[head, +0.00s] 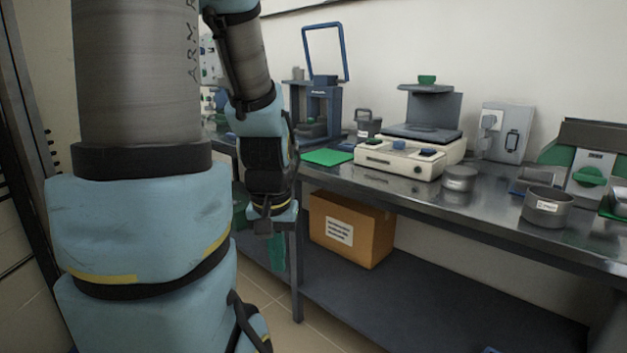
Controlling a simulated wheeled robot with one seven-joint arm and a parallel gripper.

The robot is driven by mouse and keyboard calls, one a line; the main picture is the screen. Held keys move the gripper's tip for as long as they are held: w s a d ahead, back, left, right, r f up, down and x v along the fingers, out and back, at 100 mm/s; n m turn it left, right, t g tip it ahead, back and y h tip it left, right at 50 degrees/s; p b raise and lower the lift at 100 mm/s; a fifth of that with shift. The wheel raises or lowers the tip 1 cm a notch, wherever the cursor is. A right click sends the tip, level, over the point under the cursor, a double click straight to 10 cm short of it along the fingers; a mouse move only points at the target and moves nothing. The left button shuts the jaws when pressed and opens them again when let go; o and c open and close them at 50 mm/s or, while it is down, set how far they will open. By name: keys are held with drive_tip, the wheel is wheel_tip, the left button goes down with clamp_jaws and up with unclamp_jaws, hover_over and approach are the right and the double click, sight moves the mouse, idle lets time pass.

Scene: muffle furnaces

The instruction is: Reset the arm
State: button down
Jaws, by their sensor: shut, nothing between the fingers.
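My arm fills the left part of the head view, with its large blue and grey links close to the camera. The forearm comes down from the top and ends in my gripper (264,226), which points downward. The gripper is shut and small in view, with nothing seen in it. It appears in front of the left front corner of the bench, near a table leg. I cannot tell the exact gap between the gripper and the bench edge.
A steel bench (400,184) runs along the wall to the right. On it stand a cream balance-like device (400,162), a green mat (327,156), a grey pot (546,207) and a blue frame stand (324,105). A cardboard box (372,236) sits on the lower shelf (430,300).

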wheel_tip(320, 180, up, 16)
drive_tip(key=p, duration=1.4)
drive_tip(key=shift+r, duration=0.25)
